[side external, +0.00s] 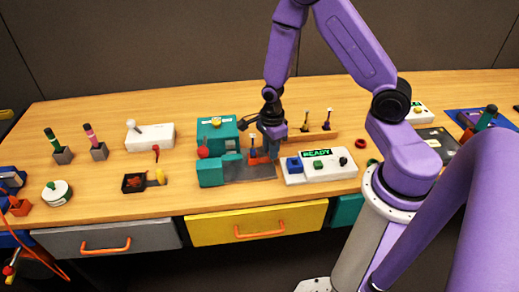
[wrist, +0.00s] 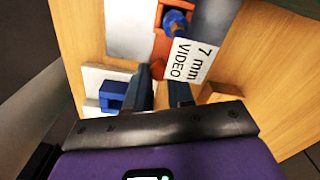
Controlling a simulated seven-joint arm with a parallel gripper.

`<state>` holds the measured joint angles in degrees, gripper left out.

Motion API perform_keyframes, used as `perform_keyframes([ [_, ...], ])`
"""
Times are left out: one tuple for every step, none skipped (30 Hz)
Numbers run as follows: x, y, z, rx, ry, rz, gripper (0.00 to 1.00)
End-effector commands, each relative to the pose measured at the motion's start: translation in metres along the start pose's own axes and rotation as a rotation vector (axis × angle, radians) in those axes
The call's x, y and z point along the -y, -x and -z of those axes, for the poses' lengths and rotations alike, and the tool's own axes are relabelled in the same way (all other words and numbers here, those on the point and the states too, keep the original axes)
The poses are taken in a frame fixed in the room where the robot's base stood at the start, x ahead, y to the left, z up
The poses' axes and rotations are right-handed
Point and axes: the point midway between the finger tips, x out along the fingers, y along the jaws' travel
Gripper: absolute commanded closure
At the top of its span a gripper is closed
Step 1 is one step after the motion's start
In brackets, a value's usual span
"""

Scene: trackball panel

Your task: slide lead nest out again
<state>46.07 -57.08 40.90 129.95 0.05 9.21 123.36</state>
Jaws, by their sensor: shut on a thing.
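The orange lead nest (side external: 255,161) sits on the grey metal plate (side external: 240,172) of the teal fixture (side external: 210,174), at the plate's right side. It carries an upright blue piece. In the wrist view the nest (wrist: 160,45) shows with the blue piece (wrist: 175,24) on it and a white label reading "7 mm VIDEO" (wrist: 191,61) beside it. My gripper (side external: 268,155) is down at the nest's right end. In the wrist view its fingers (wrist: 161,80) are shut on a small orange-red part at the nest's near end, partly hidden between them.
A white box with a READY display (side external: 318,153) stands close to the right of my gripper. A wooden rack with upright tools (side external: 313,136) is behind it. A red knob (side external: 203,152) rises from the fixture's left. The table front (side external: 340,190) is mostly clear.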

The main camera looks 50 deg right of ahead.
Motion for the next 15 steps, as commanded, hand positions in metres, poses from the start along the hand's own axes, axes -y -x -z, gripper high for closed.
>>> perform_keyframes([
  [-0.002, 0.0, 0.008, 0.0, -0.005, 0.0, 1.0],
  [-0.003, 0.0, 0.011, 0.0, -0.006, 0.0, 1.0],
  [-0.005, 0.0, 0.015, 0.0, -0.005, 0.0, 1.0],
  [-0.006, 0.0, 0.017, 0.0, -0.005, 0.001, 1.0],
  [-0.007, 0.0, 0.019, 0.001, -0.005, 0.001, 1.0],
  [-0.008, 0.0, 0.022, 0.0, -0.005, 0.001, 1.0],
  [-0.009, 0.0, 0.024, 0.0, -0.005, 0.001, 1.0],
  [-0.01, 0.0, 0.025, 0.0, -0.005, 0.001, 1.0],
  [-0.01, 0.0, 0.026, 0.001, -0.004, 0.001, 1.0],
  [-0.011, 0.0, 0.027, 0.001, -0.004, 0.001, 1.0],
  [-0.011, 0.0, 0.027, 0.001, -0.004, 0.001, 1.0],
  [-0.011, 0.0, 0.028, 0.0, -0.005, 0.001, 1.0],
  [-0.011, 0.0, 0.028, 0.0, -0.005, 0.0, 1.0],
  [-0.011, 0.0, 0.028, 0.0, -0.006, 0.0, 1.0],
  [-0.011, 0.0, 0.028, -0.001, -0.006, -0.001, 1.0],
])
